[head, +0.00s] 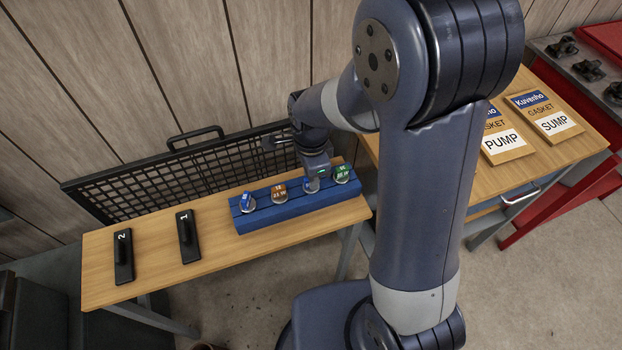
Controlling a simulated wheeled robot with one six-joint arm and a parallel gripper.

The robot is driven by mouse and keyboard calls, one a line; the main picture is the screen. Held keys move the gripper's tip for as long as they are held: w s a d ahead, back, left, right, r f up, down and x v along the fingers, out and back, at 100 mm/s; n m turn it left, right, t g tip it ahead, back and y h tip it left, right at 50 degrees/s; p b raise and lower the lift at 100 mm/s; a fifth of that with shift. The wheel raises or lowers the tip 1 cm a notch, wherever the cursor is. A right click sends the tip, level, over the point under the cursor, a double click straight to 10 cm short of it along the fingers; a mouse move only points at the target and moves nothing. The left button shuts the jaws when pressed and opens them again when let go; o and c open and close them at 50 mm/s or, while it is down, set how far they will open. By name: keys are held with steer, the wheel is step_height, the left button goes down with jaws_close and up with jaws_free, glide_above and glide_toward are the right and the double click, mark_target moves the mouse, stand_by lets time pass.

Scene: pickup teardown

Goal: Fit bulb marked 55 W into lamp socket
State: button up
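A blue rack (285,213) on the wooden bench holds a row of bulbs. From left they are a blue-topped bulb (246,202), an orange-topped one (279,192) that seems to read 21 W, a third bulb (311,187) largely covered by my gripper, and a green-topped one (342,175). The green label ends in W, but its number is too small to read surely. My gripper (314,176) points down over the third bulb, close to or touching it. I cannot tell whether its fingers are open or shut. I cannot make out a lamp socket.
Two black handled pieces marked 1 (188,238) and 2 (123,257) lie on the bench left of the rack. A black mesh panel (190,175) stands behind. PUMP (504,143) and SUMP (545,118) gasket packets lie on the right-hand table. My arm hides the middle.

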jaws_close()
stand_by(0.3)
step_height(320, 180, up, 7)
steer(key=p, duration=0.5)
steer(key=shift+r+p, duration=0.15)
steer(key=shift+p, duration=0.2)
